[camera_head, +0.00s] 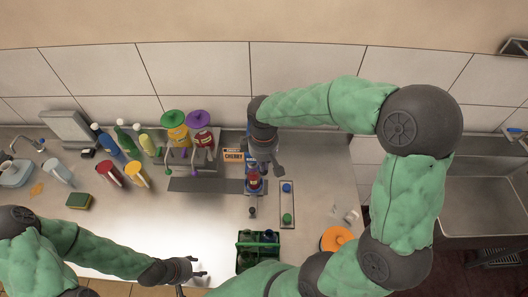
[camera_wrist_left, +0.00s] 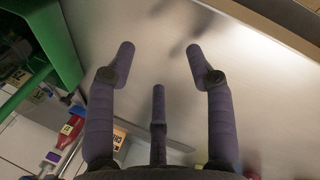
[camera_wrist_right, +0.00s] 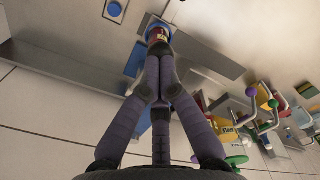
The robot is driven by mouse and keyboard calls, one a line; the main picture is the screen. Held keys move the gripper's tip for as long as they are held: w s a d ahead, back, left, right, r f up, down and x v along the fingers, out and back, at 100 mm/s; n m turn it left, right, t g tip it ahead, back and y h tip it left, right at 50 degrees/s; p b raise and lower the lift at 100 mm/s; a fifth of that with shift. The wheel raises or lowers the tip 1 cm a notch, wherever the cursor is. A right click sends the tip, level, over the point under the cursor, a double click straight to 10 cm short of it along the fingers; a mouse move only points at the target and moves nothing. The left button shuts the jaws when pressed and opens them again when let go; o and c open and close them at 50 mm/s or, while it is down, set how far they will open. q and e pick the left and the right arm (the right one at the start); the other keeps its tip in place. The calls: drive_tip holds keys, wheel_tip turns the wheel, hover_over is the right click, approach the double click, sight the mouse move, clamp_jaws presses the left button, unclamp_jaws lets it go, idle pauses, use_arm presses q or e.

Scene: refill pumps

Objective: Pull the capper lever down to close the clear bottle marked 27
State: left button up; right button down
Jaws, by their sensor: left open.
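A bottle with red contents and a blue part (camera_head: 254,182) stands at the capper, in front of the back wall. The right wrist view also shows this bottle (camera_wrist_right: 157,36), with a small label whose number I cannot read. My right gripper (camera_head: 265,165) is at the capper, just behind and above the bottle. Its fingers (camera_wrist_right: 157,75) come together and look shut. The capper lever is hidden or not distinct behind the hand. My left gripper (camera_head: 202,268) is open and empty over the front of the counter; its spread fingers show in the left wrist view (camera_wrist_left: 160,60).
A green crate (camera_head: 240,262) with dark bottles stands at the front middle. A narrow panel (camera_head: 287,203) with blue and green buttons lies right of the bottle. Pump bottles (camera_head: 174,128) and a CHERRY sign (camera_head: 233,155) stand left of the capper. An orange lid (camera_head: 336,239) lies at right.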

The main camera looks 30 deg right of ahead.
use_arm(q)
drive_tip(key=shift+f+b, duration=0.6)
drive_tip(key=shift+f, duration=0.1)
use_arm(e)
drive_tip(key=shift+s+a+f, duration=0.1)
drive_tip(key=shift+s+f, duration=0.15)
drive_tip(key=shift+f, duration=0.65)
use_arm(q)
drive_tip(key=shift+s+f+b, duration=0.1)
drive_tip(key=shift+f+b, duration=0.55)
drive_tip(key=shift+f, duration=0.05)
use_arm(e)
drive_tip(key=shift+s+a+f, duration=0.1)
drive_tip(key=shift+a+f, duration=0.1)
drive_tip(key=shift+f, duration=0.6)
use_arm(q)
drive_tip(key=shift+f, duration=0.1)
use_arm(e)
drive_tip(key=shift+f, duration=0.15)
drive_tip(key=shift+d, duration=0.15)
